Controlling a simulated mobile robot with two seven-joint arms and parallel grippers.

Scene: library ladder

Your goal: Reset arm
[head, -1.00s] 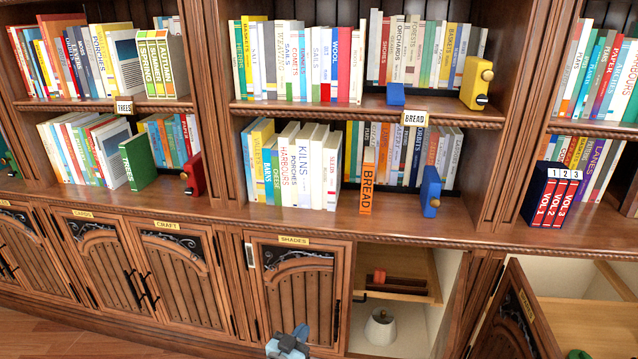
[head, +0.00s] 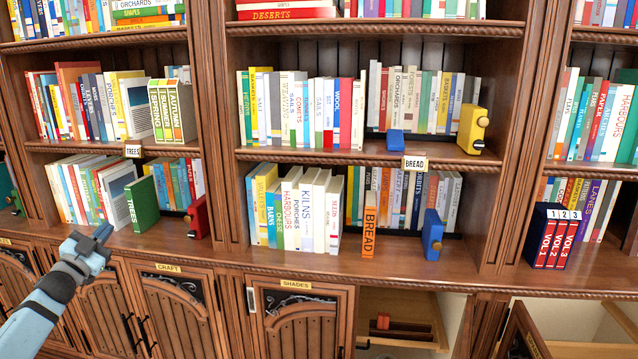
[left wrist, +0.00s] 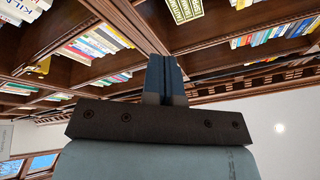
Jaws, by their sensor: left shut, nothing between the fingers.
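My left gripper (head: 101,232) is at the left of the head view, in front of the cabinet ledge and below the lower shelf. Its fingers are together with nothing between them. The left wrist view shows the same shut fingers (left wrist: 165,78) pointing up, with shelves overhead. The fingers look apart from the books. My right gripper is in neither view.
A green TREES book (head: 142,204) and a red bookend (head: 196,218) stand on the ledge near my left gripper. An orange BREAD book (head: 369,225) and a blue bookend (head: 432,235) stand further right. A cabinet door (head: 522,335) hangs open at lower right.

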